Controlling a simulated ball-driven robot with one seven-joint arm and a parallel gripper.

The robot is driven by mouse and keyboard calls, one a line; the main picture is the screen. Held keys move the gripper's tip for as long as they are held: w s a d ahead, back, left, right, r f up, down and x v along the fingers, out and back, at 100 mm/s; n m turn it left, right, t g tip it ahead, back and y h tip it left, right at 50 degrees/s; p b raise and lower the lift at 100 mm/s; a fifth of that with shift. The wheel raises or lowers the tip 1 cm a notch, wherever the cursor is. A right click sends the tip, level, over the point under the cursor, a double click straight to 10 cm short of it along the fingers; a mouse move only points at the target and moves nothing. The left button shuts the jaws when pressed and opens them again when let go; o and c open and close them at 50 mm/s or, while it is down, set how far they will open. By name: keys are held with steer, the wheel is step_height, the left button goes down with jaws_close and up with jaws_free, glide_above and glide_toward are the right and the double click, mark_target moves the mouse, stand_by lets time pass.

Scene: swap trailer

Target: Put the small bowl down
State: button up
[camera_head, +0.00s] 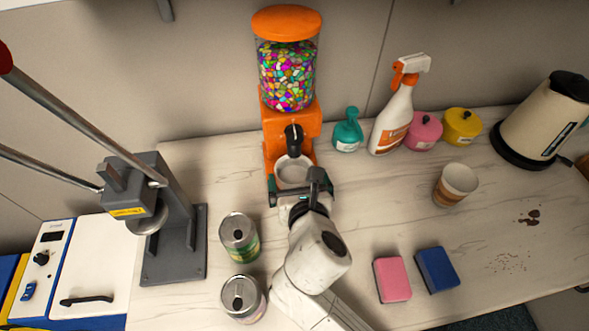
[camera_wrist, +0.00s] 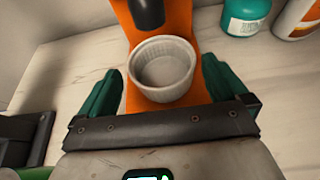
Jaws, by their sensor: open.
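The small bowl (camera_wrist: 161,72) is white with a ribbed outside and stands upright on the orange base of the candy dispenser (camera_head: 287,95), under its dark spout. In the head view the bowl (camera_head: 293,172) shows just beyond my gripper, and it looks empty. My gripper (camera_wrist: 160,90) is open, with one green finger on each side of the bowl and a visible gap on both sides. In the head view my gripper (camera_head: 301,190) is partly hidden by my own wrist.
Two cans (camera_head: 240,237) stand left of my arm, near a grey press (camera_head: 170,225). A teal bottle (camera_head: 347,130) and a spray bottle (camera_head: 394,112) stand right of the dispenser. A paper cup (camera_head: 455,184), pink sponge (camera_head: 392,279) and blue sponge (camera_head: 437,270) are further right.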

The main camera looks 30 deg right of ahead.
steer(key=v, duration=0.7)
steer(key=shift+s, duration=0.1)
